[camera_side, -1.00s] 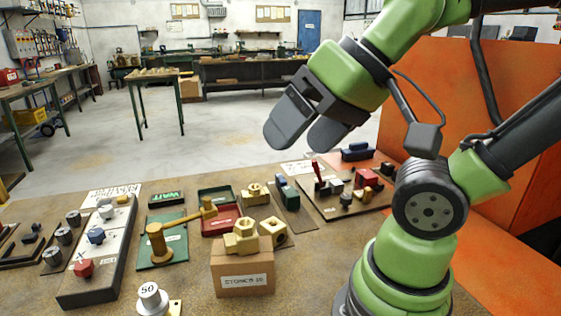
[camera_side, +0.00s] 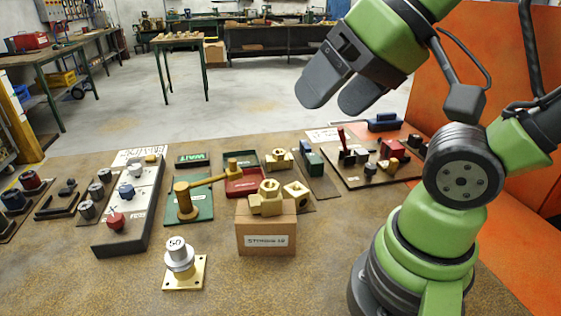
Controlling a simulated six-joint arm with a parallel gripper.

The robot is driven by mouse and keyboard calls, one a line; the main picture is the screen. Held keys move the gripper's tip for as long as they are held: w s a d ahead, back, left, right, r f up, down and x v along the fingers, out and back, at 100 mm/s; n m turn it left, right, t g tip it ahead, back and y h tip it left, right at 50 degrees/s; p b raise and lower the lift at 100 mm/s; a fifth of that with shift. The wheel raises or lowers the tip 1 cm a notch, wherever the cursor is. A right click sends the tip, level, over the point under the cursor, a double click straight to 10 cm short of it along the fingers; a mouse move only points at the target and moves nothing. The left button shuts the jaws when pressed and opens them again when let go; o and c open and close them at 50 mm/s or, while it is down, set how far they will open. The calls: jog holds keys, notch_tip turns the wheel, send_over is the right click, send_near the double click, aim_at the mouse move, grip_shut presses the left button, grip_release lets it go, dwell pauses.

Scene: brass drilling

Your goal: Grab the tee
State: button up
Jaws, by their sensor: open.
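A brass fitting (camera_side: 266,198) with a hex top, which looks like the tee, sits on a small labelled cardboard box (camera_side: 267,238) in the middle of the bench. Two more brass fittings lie behind it, one at its right (camera_side: 296,193) and one farther back (camera_side: 278,160); their exact shapes are hard to tell. My gripper (camera_side: 338,92) is open and empty, its dark fingers pointing down-left. It is high above the bench, up and right of the box, and touches nothing.
A brass lever piece (camera_side: 186,204) stands on a green plate left of the box. A weight marked 50 (camera_side: 180,258) stands on a brass base in front. A control panel (camera_side: 128,210) with knobs is at left. A board of small parts (camera_side: 366,165) is behind right. The bench front is mostly clear.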

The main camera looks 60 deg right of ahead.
jog(key=shift+o, duration=0.8)
jog(key=shift+w, duration=0.1)
